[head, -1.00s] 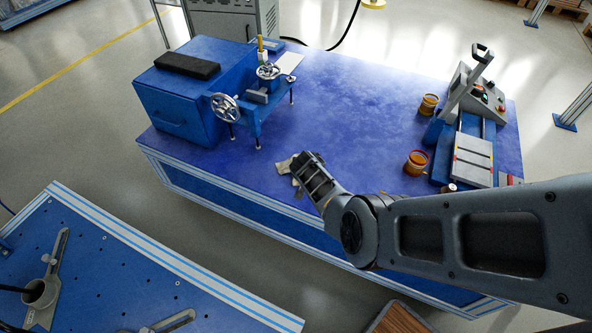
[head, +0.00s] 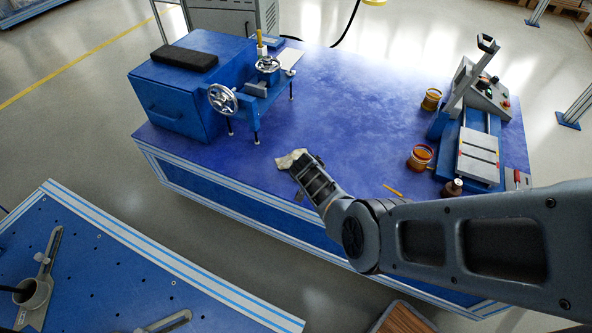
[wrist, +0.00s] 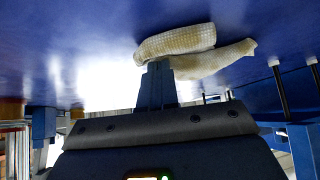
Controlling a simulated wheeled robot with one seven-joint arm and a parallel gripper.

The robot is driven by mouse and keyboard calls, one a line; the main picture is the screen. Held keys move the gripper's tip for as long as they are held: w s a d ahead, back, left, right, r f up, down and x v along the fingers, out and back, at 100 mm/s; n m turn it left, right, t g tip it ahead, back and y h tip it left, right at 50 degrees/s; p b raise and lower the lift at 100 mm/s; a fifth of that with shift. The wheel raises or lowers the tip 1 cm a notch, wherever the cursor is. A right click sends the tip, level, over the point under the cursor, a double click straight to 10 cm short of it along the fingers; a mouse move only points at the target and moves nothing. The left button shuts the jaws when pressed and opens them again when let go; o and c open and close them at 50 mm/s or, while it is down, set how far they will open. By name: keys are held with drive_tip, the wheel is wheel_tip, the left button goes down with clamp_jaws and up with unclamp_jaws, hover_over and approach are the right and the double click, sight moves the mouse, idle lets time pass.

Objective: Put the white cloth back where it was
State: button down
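The white cloth (head: 289,159) is a crumpled, off-white, waffle-textured piece at the front part of the blue table (head: 340,105). My gripper (head: 299,168) reaches it from the lower right, with its tip at the cloth. In the wrist view, the cloth (wrist: 185,43) lies in folds across the ends of my fingers (wrist: 157,84). The fingers look close together, with the cloth bunched at their tips. The fingertips themselves are partly hidden by the folds. I cannot tell whether the cloth touches the tabletop.
A blue machine with handwheels (head: 223,99) stands left of the cloth. Two orange-brown cups (head: 420,157) (head: 431,98), a grey-and-blue device (head: 478,155) and an orange stick (head: 393,192) are on the right. The table's middle is clear. A perforated blue bench (head: 120,270) is at lower left.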

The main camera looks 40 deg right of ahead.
wheel_tip(320, 180, up, 9)
drive_tip(key=p, duration=0.7)
drive_tip(key=shift+f+p, duration=0.15)
drive_tip(key=shift+p, duration=0.2)
drive_tip(key=shift+s, duration=0.1)
drive_tip(key=s+a+f+n+t, duration=0.1)
drive_tip(key=s+n+t, duration=0.15)
drive_tip(key=s, duration=1.05)
drive_tip(key=s+a+r+n+t+y, duration=0.1)
drive_tip(key=s+a+r+n, duration=0.1)
drive_tip(key=s+a+r, duration=0.3)
drive_tip(key=s+a+r+n+t, duration=0.1)
drive_tip(key=s+a+n+t, duration=0.15)
drive_tip(key=s, duration=0.45)
drive_tip(key=s+a+r+n+t+y, duration=0.1)
drive_tip(key=s+a+r, duration=0.4)
drive_tip(key=r, duration=0.5)
drive_tip(key=s+a+r+n+t+y, duration=0.1)
drive_tip(key=s+a+r+y, duration=0.1)
drive_tip(key=s+a+r, duration=0.4)
drive_tip(key=s+a+r+n+t+y, duration=0.1)
drive_tip(key=s+a+r, duration=0.5)
drive_tip(key=r, duration=0.8)
drive_tip(key=shift+a+r+n+t+y, duration=0.25)
drive_tip(key=shift+a+t+y, duration=0.35)
drive_tip(key=shift+a, duration=0.5)
